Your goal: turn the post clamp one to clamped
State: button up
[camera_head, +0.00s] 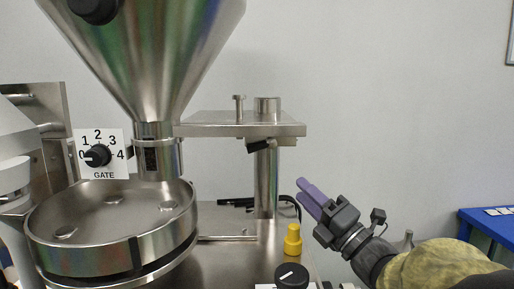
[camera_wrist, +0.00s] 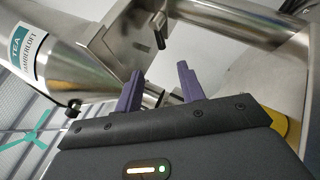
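The steel post (camera_head: 266,185) stands right of the hopper and passes up through a flat steel arm (camera_head: 225,130). A small dark clamp lever (camera_head: 259,146) sits just under that arm at the post, and its setting is too small to read. In the wrist view a small lever (camera_wrist: 159,32) on a steel block (camera_wrist: 118,40) shows beyond the fingers; I cannot tell for sure that it is the same clamp. My gripper (camera_head: 304,195), with purple fingers, is right of the post and lower than the lever, apart from it. In the wrist view my gripper (camera_wrist: 158,76) is open and empty.
The steel hopper (camera_head: 150,50), round pan (camera_head: 110,225) and GATE dial (camera_head: 98,155) stand left. A blue table (camera_head: 490,225) is far right. Space right of the post is clear above my gripper.

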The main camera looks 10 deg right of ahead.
aim_at(258, 148)
jog(key=p+x, duration=0.4)
jog(key=x, duration=1.3)
jog(key=shift+w, duration=0.15)
grip_shut()
